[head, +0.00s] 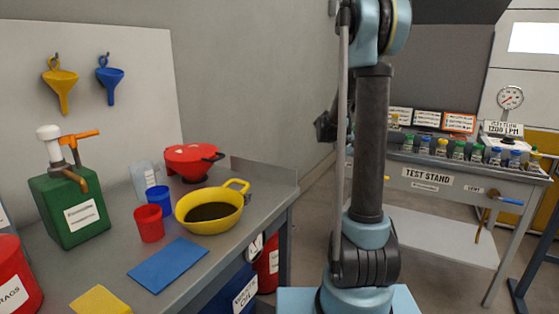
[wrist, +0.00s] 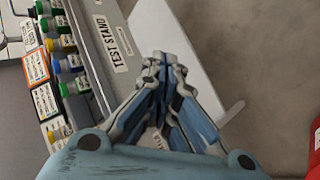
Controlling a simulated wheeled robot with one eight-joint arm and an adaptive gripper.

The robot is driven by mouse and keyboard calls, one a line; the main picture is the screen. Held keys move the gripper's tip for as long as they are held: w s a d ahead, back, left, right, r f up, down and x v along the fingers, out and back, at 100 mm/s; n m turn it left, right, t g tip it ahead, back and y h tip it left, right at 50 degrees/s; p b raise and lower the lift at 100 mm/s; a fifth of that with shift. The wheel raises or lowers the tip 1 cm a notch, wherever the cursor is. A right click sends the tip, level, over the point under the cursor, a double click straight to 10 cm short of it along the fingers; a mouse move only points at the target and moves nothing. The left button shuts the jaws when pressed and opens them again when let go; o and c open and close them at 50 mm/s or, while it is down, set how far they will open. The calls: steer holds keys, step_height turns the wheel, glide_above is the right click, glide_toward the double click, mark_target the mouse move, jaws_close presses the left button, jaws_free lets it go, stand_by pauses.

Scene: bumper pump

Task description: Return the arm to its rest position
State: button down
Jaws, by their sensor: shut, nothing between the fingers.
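My gripper (wrist: 163,62) is shut and empty in the wrist view, its fingertips together. Behind it lie the floor and the test stand (wrist: 103,60) with its white lower shelf. In the head view my arm stands upright at the centre right, and a dark part of the gripper (head: 325,124) shows at its left side, mostly hidden behind the arm. The gripper is clear of the workbench and touches nothing that I can see.
The workbench (head: 226,258) at left holds a green pump can (head: 70,208), a yellow pan (head: 212,213) of dark liquid, cups and a red container (head: 193,160). The test stand with several bottles (head: 458,150) is at right. Floor between them is open.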

steer(key=s+a+f+y, duration=0.2)
steer(key=s+a, duration=0.3)
steer(key=s, duration=0.7)
steer(key=s+a+f+y, duration=0.3)
steer(key=s+a, duration=0.3)
steer(key=s, duration=0.5)
steer(key=s+a+f+t+y, duration=0.1)
steer(key=s+a+f+y, duration=0.2)
steer(key=s, duration=0.9)
steer(key=a+y, duration=0.1)
steer(key=a, duration=0.2)
steer(key=shift+s+m+y, duration=0.3)
steer(key=shift+s, duration=0.05)
steer(key=shift+s, duration=0.1)
